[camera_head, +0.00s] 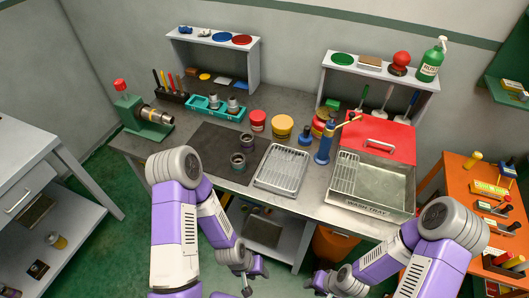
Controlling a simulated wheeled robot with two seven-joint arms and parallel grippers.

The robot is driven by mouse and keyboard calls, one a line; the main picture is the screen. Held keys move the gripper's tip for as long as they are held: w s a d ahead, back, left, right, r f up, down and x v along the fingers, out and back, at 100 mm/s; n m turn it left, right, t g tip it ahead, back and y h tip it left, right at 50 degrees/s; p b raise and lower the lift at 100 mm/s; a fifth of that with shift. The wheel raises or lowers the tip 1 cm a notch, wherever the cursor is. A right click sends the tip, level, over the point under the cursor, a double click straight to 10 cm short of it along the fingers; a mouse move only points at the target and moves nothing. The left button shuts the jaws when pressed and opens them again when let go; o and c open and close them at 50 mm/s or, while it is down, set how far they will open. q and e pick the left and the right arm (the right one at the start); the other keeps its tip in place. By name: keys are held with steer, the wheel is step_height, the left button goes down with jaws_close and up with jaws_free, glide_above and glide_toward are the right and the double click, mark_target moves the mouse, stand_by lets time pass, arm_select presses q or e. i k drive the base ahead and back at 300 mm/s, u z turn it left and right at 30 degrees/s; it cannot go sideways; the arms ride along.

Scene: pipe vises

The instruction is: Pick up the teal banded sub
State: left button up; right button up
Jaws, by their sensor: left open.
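Two short dark pipe subs stand on the black mat (193,154) on the bench. The nearer sub (238,161) appears to have a teal band, though it is small in the picture. My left gripper (246,286) is open, low at the bottom edge, in front of the bench and well apart from the subs. My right gripper (318,289) is also low at the bottom edge, partly cut off, and its jaws cannot be made out.
A green vise (146,125) holds a pipe at the left. A teal tray (204,112) holds grey fittings behind the mat. Red (258,121) and yellow (282,126) tins stand behind. A wire rack (279,171) and wash tray (381,193) lie right of the mat.

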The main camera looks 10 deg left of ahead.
mark_target(237, 161)
steer(key=k, duration=0.5)
steer(key=u, duration=2.1)
steer(key=i, duration=1.25)
steer(key=z, duration=2.2)
